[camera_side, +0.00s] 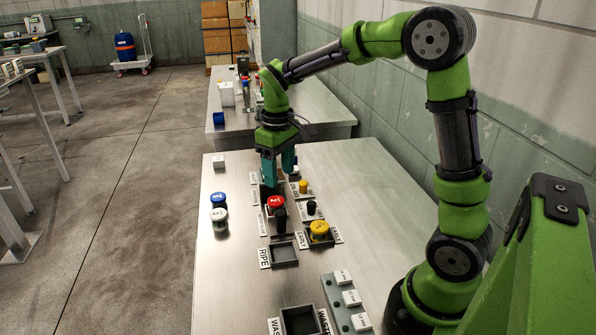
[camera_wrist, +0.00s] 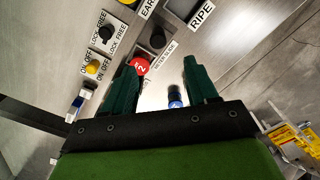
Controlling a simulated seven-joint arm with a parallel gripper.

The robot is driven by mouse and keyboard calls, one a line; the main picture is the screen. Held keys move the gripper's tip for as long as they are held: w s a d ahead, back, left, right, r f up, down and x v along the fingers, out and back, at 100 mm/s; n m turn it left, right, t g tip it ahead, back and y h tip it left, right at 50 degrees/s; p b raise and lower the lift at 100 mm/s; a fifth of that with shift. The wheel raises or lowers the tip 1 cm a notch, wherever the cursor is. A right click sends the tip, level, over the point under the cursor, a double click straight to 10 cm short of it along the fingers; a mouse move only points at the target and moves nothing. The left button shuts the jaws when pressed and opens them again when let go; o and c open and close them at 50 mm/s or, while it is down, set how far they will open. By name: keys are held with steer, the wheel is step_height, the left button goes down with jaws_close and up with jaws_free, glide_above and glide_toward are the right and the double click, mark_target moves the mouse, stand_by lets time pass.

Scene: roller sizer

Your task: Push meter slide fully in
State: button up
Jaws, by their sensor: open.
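In the wrist view a dark knob (camera_wrist: 157,38) sits beside a label that seems to read "METER SLIDE"; I take it as the slide's handle. In the side view this dark handle (camera_side: 280,214) stands just in front of the red-lidded jar (camera_side: 276,202), between it and the RIPE tray. How far in the slide sits is unclear. My gripper (camera_side: 279,178) is open, pointing down above the far end of the machine, behind the red jar. In the wrist view its fingers (camera_wrist: 159,66) are spread and empty, with the red lid (camera_wrist: 138,65) near the left fingertip.
A yellow knob (camera_side: 303,186) and a black LOCK/FREE knob (camera_side: 311,206) stand to the right. A yellow-lidded jar (camera_side: 319,230) sits in a tray. The RIPE tray (camera_side: 284,262) is empty.

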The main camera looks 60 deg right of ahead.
steer(key=s+a+r+m+t, duration=0.2)
steer(key=s+a, duration=0.1)
steer(key=s, duration=0.2)
steer(key=s+a+r+m+t+y, duration=0.1)
steer(key=s+a+r+m+t, duration=0.1)
steer(key=s, duration=0.3)
steer(key=shift+s+a+r+t, duration=0.35)
steer(key=shift+a+r, duration=0.2)
steer(key=shift+a, duration=0.35)
steer(key=n+g+h, duration=0.1)
steer(key=n+g, duration=0.3)
steer(key=g, duration=0.1)
glide_toward(280, 213)
step_height(280, 213, down, 12)
steer(key=shift+s+d+f, duration=0.1)
steer(key=shift+s, duration=0.05)
